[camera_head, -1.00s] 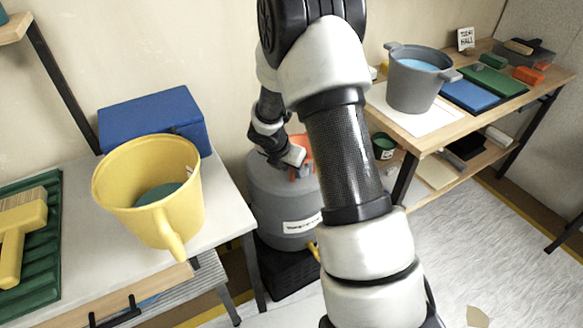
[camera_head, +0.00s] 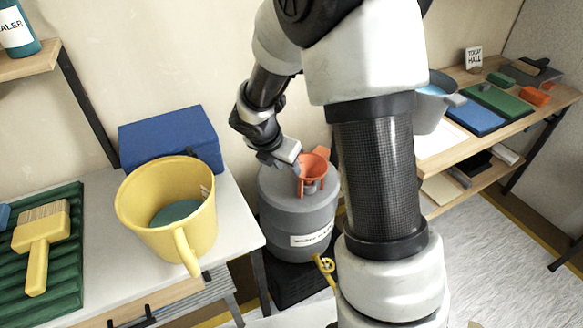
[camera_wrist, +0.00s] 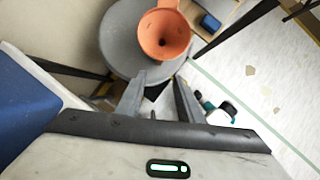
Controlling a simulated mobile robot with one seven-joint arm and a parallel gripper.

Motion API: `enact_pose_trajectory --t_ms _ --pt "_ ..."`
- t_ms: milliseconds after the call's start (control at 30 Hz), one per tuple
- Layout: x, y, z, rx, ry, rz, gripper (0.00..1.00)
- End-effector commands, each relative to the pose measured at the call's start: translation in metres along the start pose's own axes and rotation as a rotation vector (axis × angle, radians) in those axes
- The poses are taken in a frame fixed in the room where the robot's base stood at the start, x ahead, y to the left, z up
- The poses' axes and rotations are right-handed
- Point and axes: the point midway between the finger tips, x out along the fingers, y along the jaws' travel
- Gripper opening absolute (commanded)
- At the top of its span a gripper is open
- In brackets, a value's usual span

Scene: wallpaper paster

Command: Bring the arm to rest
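My arm reaches down from the top of the head view, its thick near links crossing the right of centre. My gripper (camera_head: 288,164) is beside the orange funnel (camera_head: 314,167), to its left, above the grey drum (camera_head: 294,217). In the wrist view my gripper (camera_wrist: 160,86) has its two dark fingers apart with nothing held between them. The funnel (camera_wrist: 164,34) stands upright on the drum lid (camera_wrist: 118,40), beyond the fingertips. In the head view the fingertips are small, and I cannot tell there whether they touch anything.
A yellow bucket (camera_head: 148,224), a blue box (camera_head: 170,137) and a brush (camera_head: 42,240) on a green tray (camera_head: 68,262) are on the left table. A grey pot (camera_head: 428,112), partly hidden by my arm, stands on the right bench. Patterned floor (camera_head: 500,245) lies clear at lower right.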

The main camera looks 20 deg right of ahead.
Motion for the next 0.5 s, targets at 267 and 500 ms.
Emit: enact_pose_trajectory --t_ms 267,500 --pt "-0.0141 -0.0002 -0.0006 -0.002 0.000 0.000 0.34" --pt "-0.0137 -0.0002 -0.0005 -0.001 0.000 0.000 0.34"
